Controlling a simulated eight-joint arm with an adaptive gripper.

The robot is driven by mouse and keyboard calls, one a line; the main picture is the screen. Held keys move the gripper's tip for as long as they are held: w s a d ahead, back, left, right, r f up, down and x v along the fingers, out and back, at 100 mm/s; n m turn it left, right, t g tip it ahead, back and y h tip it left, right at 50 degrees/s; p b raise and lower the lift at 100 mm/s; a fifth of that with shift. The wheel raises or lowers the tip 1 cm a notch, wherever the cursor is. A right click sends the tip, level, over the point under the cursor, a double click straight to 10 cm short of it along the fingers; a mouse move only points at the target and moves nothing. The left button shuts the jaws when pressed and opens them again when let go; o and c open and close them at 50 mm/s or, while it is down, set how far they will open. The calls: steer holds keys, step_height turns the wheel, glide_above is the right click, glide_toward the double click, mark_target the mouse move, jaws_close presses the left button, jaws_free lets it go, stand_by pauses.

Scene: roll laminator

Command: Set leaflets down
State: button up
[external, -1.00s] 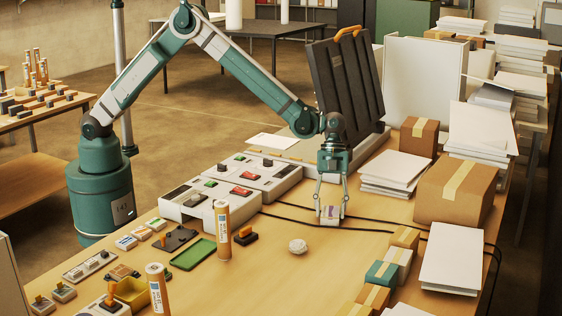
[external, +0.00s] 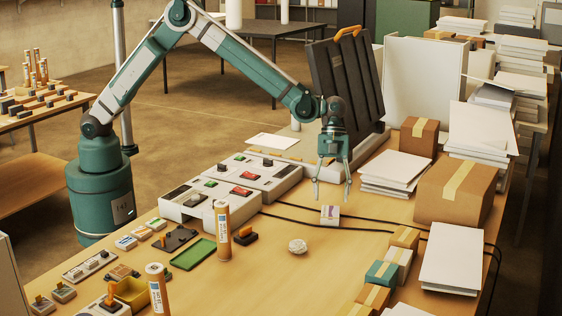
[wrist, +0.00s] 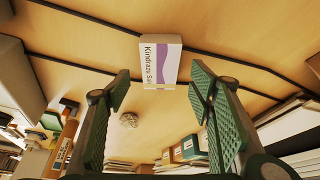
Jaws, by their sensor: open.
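The leaflets (external: 330,215) form a small white bundle with a purple band, lying on the wooden table next to the black cables. My gripper (external: 332,192) is open and empty, above the bundle in the external view. Its two green padded fingers (wrist: 160,82) are spread wide in the wrist view. Nothing hides the bundle in either view.
A crumpled paper ball (external: 298,246) lies in front of the bundle. The laminator's control panels (external: 240,178) stand to the left. A stack of white paper (external: 396,170) and a cardboard box (external: 456,190) stand to the right. Black cables (external: 385,226) run across the table.

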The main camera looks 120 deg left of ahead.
steer(key=w+v, duration=0.1)
steer(key=v, duration=0.5)
steer(key=shift+s+r, duration=0.35)
steer(key=shift+s, duration=0.15)
steer(key=shift+a, duration=0.1)
steer(key=s+d+r+n+t+y, duration=0.1)
steer(key=s+d+r+n, duration=0.2)
steer(key=s+d+r, duration=0.65)
steer(key=s+d+r+n+t+y, duration=0.1)
steer(key=s+d+r+n+y, duration=0.15)
steer(key=s+d+r, duration=0.65)
steer(key=s+d+n+t, duration=0.1)
steer(key=s+d+n, duration=0.1)
steer(key=s, duration=0.9)
steer(key=s+d+f+n+t, duration=0.1)
steer(key=s+d+n, duration=0.1)
steer(key=s, duration=0.8)
steer(key=s+d+f+n+t, duration=0.1)
steer(key=s+n, duration=0.3)
steer(key=s, duration=0.7)
steer(key=shift+s+d+y, duration=0.35)
steer(key=shift+d, duration=0.3)
